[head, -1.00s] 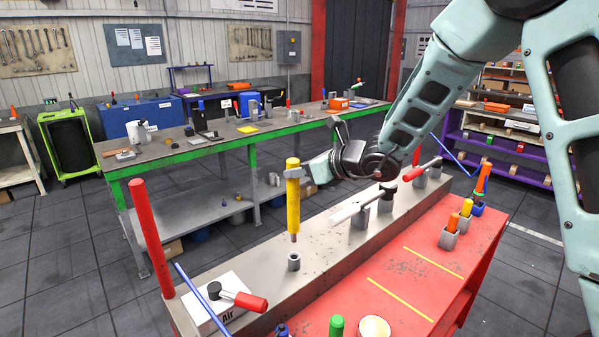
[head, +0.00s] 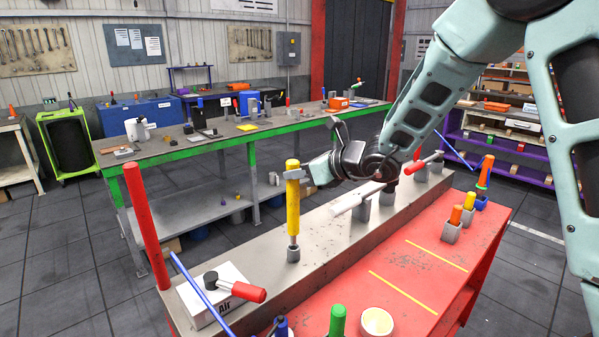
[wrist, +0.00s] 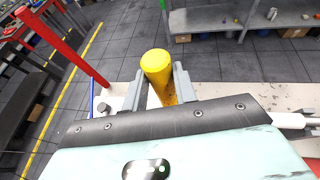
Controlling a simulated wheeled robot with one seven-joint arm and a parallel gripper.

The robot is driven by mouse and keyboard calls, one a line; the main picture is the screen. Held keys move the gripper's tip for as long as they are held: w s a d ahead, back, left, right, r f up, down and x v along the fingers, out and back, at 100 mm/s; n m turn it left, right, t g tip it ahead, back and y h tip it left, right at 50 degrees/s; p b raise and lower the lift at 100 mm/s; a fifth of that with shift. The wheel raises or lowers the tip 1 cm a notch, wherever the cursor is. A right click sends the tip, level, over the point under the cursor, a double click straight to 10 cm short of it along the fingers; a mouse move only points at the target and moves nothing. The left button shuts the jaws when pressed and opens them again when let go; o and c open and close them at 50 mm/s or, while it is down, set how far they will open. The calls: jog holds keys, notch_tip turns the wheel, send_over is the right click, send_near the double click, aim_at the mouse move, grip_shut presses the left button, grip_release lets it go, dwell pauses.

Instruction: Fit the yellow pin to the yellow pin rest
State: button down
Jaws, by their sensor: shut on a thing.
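The yellow pin (head: 293,208) stands upright in the head view, with a thin metal tip at its lower end. My gripper (head: 294,173) is shut on its upper part. The pin's tip meets the mouth of a small grey cylindrical rest (head: 293,254) on the grey beam; how deep it sits is hard to tell. In the wrist view the yellow pin (wrist: 157,68) shows between the two fingers of my gripper (wrist: 160,82), and its lower end is hidden.
On the beam (head: 325,235) stand a white box (head: 212,296) with a red-handled lever on the left and a white-barrelled clamp (head: 355,200) on the right. A tall red post (head: 147,225) rises at the left. An orange pin (head: 455,215) stands in a grey holder at right.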

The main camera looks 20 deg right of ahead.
aim_at(298, 190)
jog(key=shift+f+b, duration=2.4)
jog(key=shift+b, duration=0.25)
jog(key=c, duration=1)
grip_release()
jog(key=shift+c, duration=0.2)
jog(key=shift+s+d, duration=0.1)
jog(key=b+v, duration=0.2)
jog(key=v, duration=1.5)
